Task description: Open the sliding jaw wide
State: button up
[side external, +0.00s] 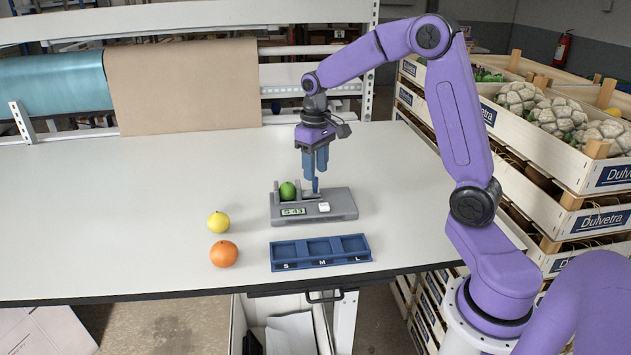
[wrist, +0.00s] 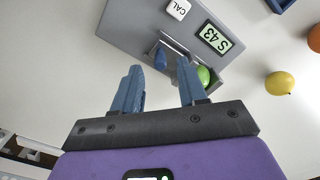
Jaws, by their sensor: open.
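The grey gauge (side external: 340,204) stands on the table. Its display (side external: 293,211) reads "S 43" in the wrist view (wrist: 215,38). A green lime (side external: 288,191) sits on the gauge between upright grey plates and also shows in the wrist view (wrist: 206,75). The sliding jaw carries a blue handle (side external: 315,186), which also shows in the wrist view (wrist: 161,59). My gripper (side external: 315,170) is just above the handle, pointing down. In the wrist view its fingers (wrist: 161,82) are apart, with the handle lined up between them. I cannot tell whether they touch it.
A yellow lemon (side external: 218,222) and an orange (side external: 223,254) lie on the table left of the gauge. A blue tray (side external: 321,263) with compartments marked S, M and L lies in front. A white CAL button (side external: 324,207) is on the gauge. Crates (side external: 560,150) stand at right.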

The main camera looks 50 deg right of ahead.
aim_at(316, 181)
jog(key=shift+f, duration=2.25)
grip_shut()
